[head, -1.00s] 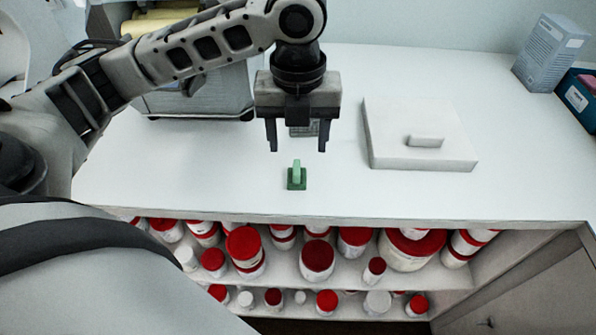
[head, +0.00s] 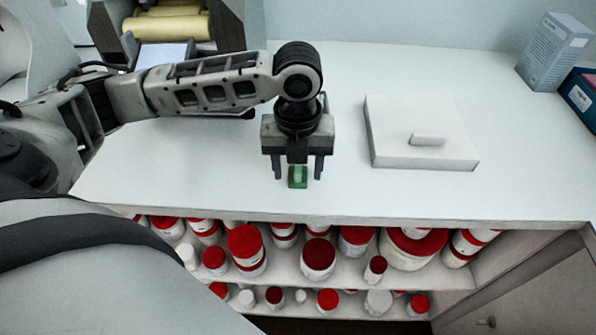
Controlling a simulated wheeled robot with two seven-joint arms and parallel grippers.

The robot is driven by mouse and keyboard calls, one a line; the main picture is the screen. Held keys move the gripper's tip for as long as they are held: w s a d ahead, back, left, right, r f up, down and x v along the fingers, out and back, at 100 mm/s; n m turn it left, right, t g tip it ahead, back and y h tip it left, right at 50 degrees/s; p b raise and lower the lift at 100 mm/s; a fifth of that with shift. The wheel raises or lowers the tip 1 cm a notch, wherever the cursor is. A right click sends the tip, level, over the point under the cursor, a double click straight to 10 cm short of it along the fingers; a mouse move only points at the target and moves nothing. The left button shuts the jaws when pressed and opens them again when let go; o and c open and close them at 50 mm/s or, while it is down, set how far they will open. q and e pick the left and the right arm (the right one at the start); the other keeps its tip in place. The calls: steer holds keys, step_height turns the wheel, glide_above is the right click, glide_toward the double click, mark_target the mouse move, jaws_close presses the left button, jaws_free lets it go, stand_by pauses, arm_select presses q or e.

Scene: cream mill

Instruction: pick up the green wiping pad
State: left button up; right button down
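The green wiping pad (head: 298,178) lies on the white counter near its front edge. It is a small green block, and its upper part is partly hidden by my gripper. My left gripper (head: 298,177) points down directly over the pad. Its two dark fingers are apart, one on each side of the pad, with gaps visible between fingers and pad. I cannot tell exactly how far the fingertips are above the counter. My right gripper does not show.
A flat white slab with a small white block (head: 428,139) on it lies to the right on the counter (head: 400,195). A grey-white box (head: 552,50) and a blue bin (head: 580,95) stand at the far right. A machine with a yellow roller (head: 170,25) stands at the back left. Red-lidded jars fill shelves below.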

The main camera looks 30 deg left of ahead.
arm_select(q)
steer(key=c, duration=0.8)
steer(key=shift+r, duration=0.15)
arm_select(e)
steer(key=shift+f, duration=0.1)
arm_select(q)
steer(key=shift+r, duration=0.6)
steer(key=shift+s+a+r+b, duration=0.1)
steer(key=shift+s+r+b, duration=1.2)
steer(key=shift+s+r, duration=0.85)
steer(key=shift+s+a+r+b, duration=0.1)
steer(key=shift+s+r+b, duration=1.4)
steer(key=shift+s, duration=1)
steer(key=shift+s+a+r+b, duration=0.1)
steer(key=shift+s+r+b, duration=0.95)
steer(key=shift+s+r, duration=1.2)
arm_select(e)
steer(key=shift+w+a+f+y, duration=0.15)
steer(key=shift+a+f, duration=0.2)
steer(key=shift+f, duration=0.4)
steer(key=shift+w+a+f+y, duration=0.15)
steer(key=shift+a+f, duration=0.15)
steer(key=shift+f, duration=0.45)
